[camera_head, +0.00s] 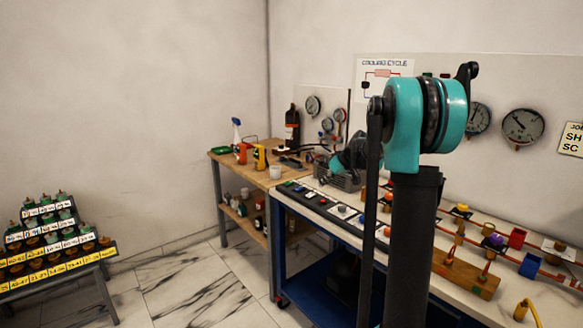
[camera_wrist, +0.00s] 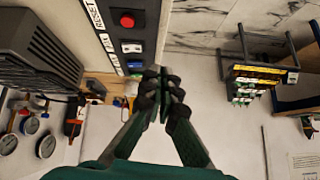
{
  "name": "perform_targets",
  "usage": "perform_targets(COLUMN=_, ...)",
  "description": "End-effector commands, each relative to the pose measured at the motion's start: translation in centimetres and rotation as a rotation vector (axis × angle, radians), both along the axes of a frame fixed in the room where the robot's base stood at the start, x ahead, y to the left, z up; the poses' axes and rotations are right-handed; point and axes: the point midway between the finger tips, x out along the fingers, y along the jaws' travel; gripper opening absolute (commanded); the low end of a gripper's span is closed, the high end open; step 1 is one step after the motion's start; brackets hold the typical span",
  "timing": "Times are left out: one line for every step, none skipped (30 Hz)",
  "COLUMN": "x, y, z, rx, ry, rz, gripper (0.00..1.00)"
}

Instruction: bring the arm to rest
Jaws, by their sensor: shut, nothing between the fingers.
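My gripper (camera_wrist: 162,80) is shut and empty in the wrist view, its dark fingertips together near the middle. It is in the air, beside the edge of the switch panel (camera_wrist: 122,42) as seen in that view. In the head view my teal and black arm stands large in front of the bench and covers part of it. Its far teal part (camera_head: 350,152) reaches toward the left end of the bench, near a grey finned box (camera_head: 342,180). The gripper's fingers are hard to make out there.
The rig bench (camera_head: 340,222) carries switches, valves and pipes. Left of it, a wooden table (camera_head: 228,158) holds a spray bottle (camera_head: 237,130), a white cup (camera_head: 275,172) and tools. A stepped rack (camera_head: 60,262) stands at far left. The marble floor between is clear.

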Motion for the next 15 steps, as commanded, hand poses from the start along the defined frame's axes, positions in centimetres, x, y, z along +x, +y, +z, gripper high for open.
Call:
perform_targets(x=-2.7, y=0.6, z=-0.6, rx=-0.008, ry=0.026, rz=-0.019, gripper=0.00)
perform_targets(x=-4.2, y=0.8, z=-1.1, rx=-0.015, ry=0.042, rz=-0.035, gripper=0.00)
perform_targets(x=-6.2, y=1.0, z=-1.7, rx=-0.022, ry=0.064, rz=-0.058, gripper=0.00)
perform_targets(x=-7.8, y=1.1, z=-2.2, rx=-0.027, ry=0.081, rz=-0.075, gripper=0.00)
perform_targets(x=-9.3, y=1.3, z=-2.6, rx=-0.034, ry=0.097, rz=-0.092, gripper=0.00)
perform_targets(x=-11.4, y=1.4, z=-3.3, rx=-0.043, ry=0.116, rz=-0.115, gripper=0.00)
perform_targets(x=-13.0, y=1.5, z=-3.9, rx=-0.050, ry=0.131, rz=-0.133, gripper=0.00)
perform_targets(x=-14.6, y=1.6, z=-4.4, rx=-0.055, ry=0.145, rz=-0.151, gripper=0.00)
perform_targets(x=-16.7, y=1.6, z=-5.2, rx=-0.065, ry=0.162, rz=-0.176, gripper=0.00)
perform_targets(x=-18.2, y=1.6, z=-5.8, rx=-0.073, ry=0.175, rz=-0.196, gripper=0.00)
perform_targets(x=-19.8, y=1.6, z=-6.4, rx=-0.080, ry=0.187, rz=-0.215, gripper=0.00)
perform_targets(x=-21.9, y=1.6, z=-7.3, rx=-0.089, ry=0.203, rz=-0.241, gripper=0.00)
perform_targets(x=-23.5, y=1.5, z=-7.9, rx=-0.096, ry=0.214, rz=-0.261, gripper=0.00)
perform_targets(x=-25.1, y=1.4, z=-8.6, rx=-0.104, ry=0.224, rz=-0.282, gripper=0.00)
perform_targets(x=-27.3, y=1.2, z=-9.5, rx=-0.114, ry=0.237, rz=-0.309, gripper=0.00)
